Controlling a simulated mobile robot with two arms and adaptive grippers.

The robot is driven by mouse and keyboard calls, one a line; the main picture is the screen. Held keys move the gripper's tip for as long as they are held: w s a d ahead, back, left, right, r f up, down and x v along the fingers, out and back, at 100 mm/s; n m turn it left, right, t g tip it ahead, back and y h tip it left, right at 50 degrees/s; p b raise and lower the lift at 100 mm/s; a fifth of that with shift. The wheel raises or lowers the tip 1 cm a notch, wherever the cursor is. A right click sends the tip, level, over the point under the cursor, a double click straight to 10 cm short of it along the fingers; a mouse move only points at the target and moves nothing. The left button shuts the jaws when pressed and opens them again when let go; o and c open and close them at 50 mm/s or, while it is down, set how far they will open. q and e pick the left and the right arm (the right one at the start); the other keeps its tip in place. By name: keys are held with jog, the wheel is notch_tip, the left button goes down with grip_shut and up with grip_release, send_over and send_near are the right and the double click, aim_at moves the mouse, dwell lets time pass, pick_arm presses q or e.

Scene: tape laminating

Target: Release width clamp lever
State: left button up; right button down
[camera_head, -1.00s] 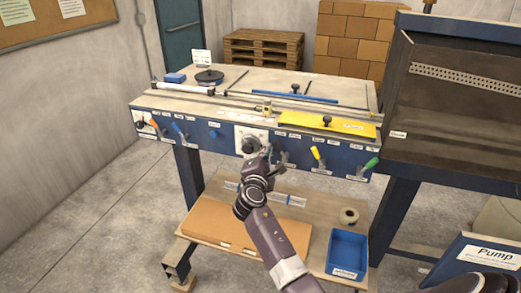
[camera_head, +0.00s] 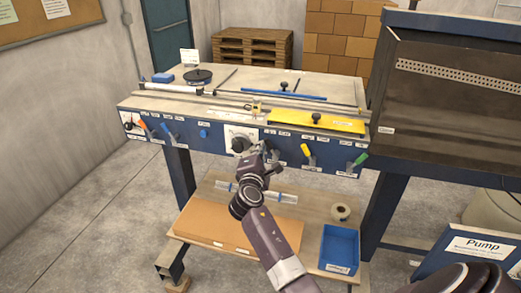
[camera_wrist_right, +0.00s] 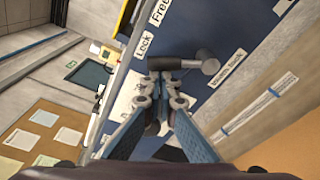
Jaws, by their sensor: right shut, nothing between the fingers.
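In the head view the right gripper (camera_head: 262,152) is at the table's front panel, just right of a black knob (camera_head: 240,145), and hides most of this lever. My left gripper is not in view.
The blue front panel (camera_head: 215,143) also carries orange, blue, yellow (camera_head: 307,151) and green (camera_head: 360,159) handled levers. A lower shelf holds a cardboard sheet (camera_head: 235,222), a tape roll (camera_head: 341,211) and a blue bin (camera_head: 340,247). A dark cabinet (camera_head: 455,110) stands at right.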

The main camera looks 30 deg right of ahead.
jog(key=s+m+b, duration=0.1)
jog(key=m+b, duration=0.1)
jog(key=d+m+b, duration=0.1)
jog(key=m+b, duration=0.1)
jog(key=s+d+r+m+b, duration=0.1)
jog(key=m+b, duration=0.2)
jog(key=shift+s+d+r+t+h, duration=0.1)
jog(key=shift+s+d+t+h, duration=0.05)
jog(key=shift+s+t+h, duration=0.2)
jog(key=shift+s+d+r+m+h+b, duration=0.1)
jog(key=shift+s+d+m+b, duration=0.2)
jog(key=shift+m+b, duration=0.4)
jog(key=shift+s+d+r+m+h+b, duration=0.1)
jog(key=shift+s+d+m+b, duration=0.15)
jog(key=shift+m+b, duration=0.5)
jog(key=shift+s+d+m+h+b, duration=0.1)
jog(key=shift+s+d+m+b, duration=0.2)
jog(key=shift+m+b, duration=0.4)
jog(key=shift+a, duration=0.1)
